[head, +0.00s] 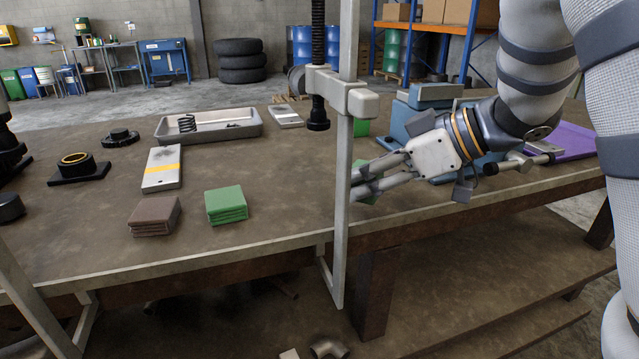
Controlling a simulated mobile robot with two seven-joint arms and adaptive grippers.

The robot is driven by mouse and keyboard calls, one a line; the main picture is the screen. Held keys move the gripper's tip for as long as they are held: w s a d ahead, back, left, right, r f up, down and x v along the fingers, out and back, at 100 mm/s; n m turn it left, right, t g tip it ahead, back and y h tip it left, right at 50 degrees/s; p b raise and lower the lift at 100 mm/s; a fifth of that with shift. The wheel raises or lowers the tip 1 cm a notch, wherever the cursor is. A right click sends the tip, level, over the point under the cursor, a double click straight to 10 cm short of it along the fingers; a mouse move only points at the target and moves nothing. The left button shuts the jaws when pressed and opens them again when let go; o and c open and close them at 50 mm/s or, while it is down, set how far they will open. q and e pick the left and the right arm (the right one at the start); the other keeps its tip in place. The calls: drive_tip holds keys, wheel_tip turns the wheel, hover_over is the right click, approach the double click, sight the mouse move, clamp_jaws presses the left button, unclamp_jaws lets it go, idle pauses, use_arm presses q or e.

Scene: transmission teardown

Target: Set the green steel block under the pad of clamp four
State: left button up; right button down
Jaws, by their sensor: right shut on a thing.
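My right gripper (362,183) reaches in from the right, its fingers partly hidden behind the upright bar of a clamp (345,150). It is shut on a green block (370,198), of which only small parts show around the fingers and bar. The clamp has a dark threaded screw ending in a round black pad (318,121), up and left of the gripper. The clamp's number cannot be read. The block appears close to the tabletop; whether it touches is unclear. My left gripper is not in view.
Folded green (226,205) and brown (154,216) stacks lie on the bench (270,215). A plate with a yellow stripe (162,168), a grey tray (208,124) and black ring parts (78,166) are left.

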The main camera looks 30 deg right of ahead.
hover_over(318, 203)
drive_tip(key=shift+s+d+r, duration=0.15)
drive_tip(key=shift+s+d, duration=0.05)
drive_tip(key=shift+s, duration=0.15)
drive_tip(key=f, duration=0.2)
drive_tip(key=shift+w+a+f, duration=0.25)
drive_tip(key=shift+w+f, duration=0.1)
drive_tip(key=shift+f, duration=0.4)
drive_tip(key=shift+f, duration=0.2)
drive_tip(key=c, duration=1)
unclamp_jaws()
drive_tip(key=shift+s, duration=0.1)
drive_tip(key=shift+c, duration=0.2)
